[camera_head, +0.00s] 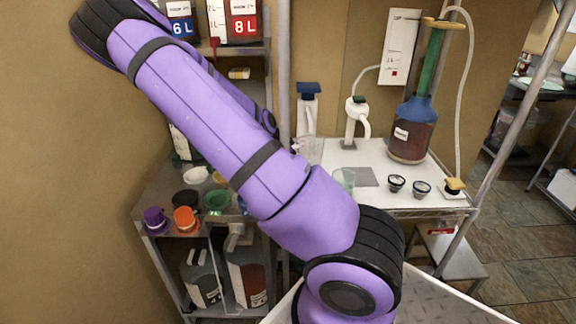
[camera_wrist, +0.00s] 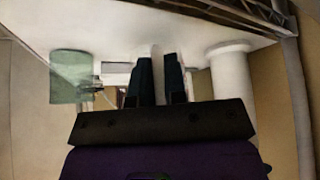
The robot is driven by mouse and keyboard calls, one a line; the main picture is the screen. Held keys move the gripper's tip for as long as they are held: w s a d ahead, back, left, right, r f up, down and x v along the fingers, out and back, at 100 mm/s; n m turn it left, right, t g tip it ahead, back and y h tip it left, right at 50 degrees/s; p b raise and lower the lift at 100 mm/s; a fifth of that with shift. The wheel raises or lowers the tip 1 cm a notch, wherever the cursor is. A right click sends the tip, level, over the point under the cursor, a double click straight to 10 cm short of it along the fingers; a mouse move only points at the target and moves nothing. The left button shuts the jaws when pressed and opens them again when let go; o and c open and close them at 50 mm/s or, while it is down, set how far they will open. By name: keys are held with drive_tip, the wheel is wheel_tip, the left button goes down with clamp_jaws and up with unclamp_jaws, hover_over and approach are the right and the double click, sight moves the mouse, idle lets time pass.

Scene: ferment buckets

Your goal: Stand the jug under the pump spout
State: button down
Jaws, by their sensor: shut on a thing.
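A clear jug (camera_head: 312,151) with markings is at the left end of the white worktop (camera_head: 415,178), beside my forearm's end and left of the pump. The white pump (camera_head: 356,112) has its curved spout (camera_head: 367,128) pointing right and down. A grey square pad (camera_head: 366,177) lies on the worktop in front of it. In the wrist view my gripper (camera_wrist: 159,58) has its two dark fingers close together with a pale strip between them, which I take for the jug's handle. My arm hides most of the gripper in the head view. I cannot tell whether the jug touches the worktop.
A pale green cup (camera_head: 345,178) stands close to the jug's right. A white bottle with a blue cap (camera_head: 308,104) is behind the jug. A large carboy (camera_head: 412,132), two small dark-rimmed cups (camera_head: 397,183) and a tube stand right. A metal post (camera_head: 284,75) rises left.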

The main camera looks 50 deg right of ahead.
drive_tip(key=shift+f, duration=0.95)
drive_tip(key=shift+f, duration=0.15)
drive_tip(key=c, duration=1.2)
unclamp_jaws()
drive_tip(key=shift+o, duration=0.2)
